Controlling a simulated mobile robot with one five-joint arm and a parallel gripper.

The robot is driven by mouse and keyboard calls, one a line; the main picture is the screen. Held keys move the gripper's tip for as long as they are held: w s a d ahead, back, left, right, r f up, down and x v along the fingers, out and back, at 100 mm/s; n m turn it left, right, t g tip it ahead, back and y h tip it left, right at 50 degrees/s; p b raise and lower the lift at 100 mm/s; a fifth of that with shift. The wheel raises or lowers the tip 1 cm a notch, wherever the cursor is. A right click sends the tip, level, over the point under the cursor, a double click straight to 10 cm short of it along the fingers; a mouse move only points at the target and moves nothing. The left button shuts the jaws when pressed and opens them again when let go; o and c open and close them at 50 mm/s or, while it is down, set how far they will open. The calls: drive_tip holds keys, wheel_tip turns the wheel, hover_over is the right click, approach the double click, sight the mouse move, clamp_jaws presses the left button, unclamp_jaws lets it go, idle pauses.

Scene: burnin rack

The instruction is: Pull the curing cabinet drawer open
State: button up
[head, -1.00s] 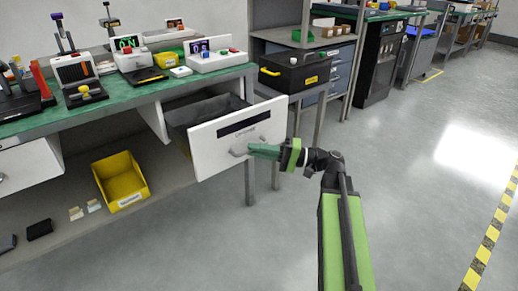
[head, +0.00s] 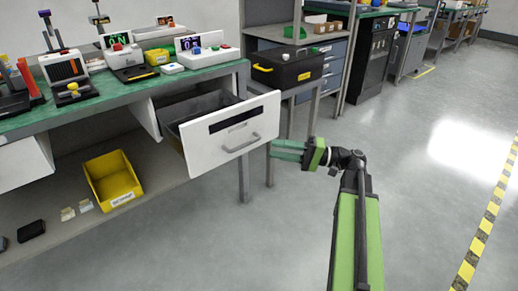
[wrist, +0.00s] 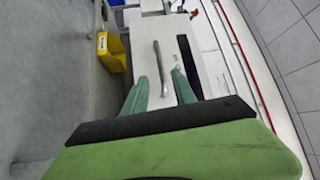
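The white drawer (head: 231,134) hangs under the green-topped bench and is pulled well out, its dark inside showing behind the front. Its front has a black label strip and a grey bar handle (head: 242,143). The handle also shows in the wrist view (wrist: 160,68), just ahead of the fingers. My gripper (head: 274,150) is to the right of the drawer front and clear of the handle.
A yellow bin (head: 113,180) sits on the lower shelf, left of the drawer. A black crate (head: 287,68) stands on a side stand behind. Several devices stand on the green bench top (head: 130,90). The grey floor (head: 430,190) to the right is open.

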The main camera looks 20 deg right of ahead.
drive_tip(key=v, duration=0.8)
drive_tip(key=shift+d+b, duration=0.3)
drive_tip(key=shift+b, duration=0.1)
drive_tip(key=s+a+f+n+g+h+p, duration=0.1)
drive_tip(key=a+f+g+h+p, duration=0.3)
drive_tip(key=a+f+h+p, duration=0.45)
drive_tip(key=s+a+f+n+g+h+p, duration=0.1)
drive_tip(key=a+f+n+g+h+p, duration=0.3)
drive_tip(key=a+h, duration=0.6)
wheel_tip(320, 180, up, 36)
drive_tip(key=m+p, duration=0.2)
drive_tip(key=p, duration=3.6)
drive_tip(key=shift+a+t, duration=0.25)
drive_tip(key=shift+t, duration=0.05)
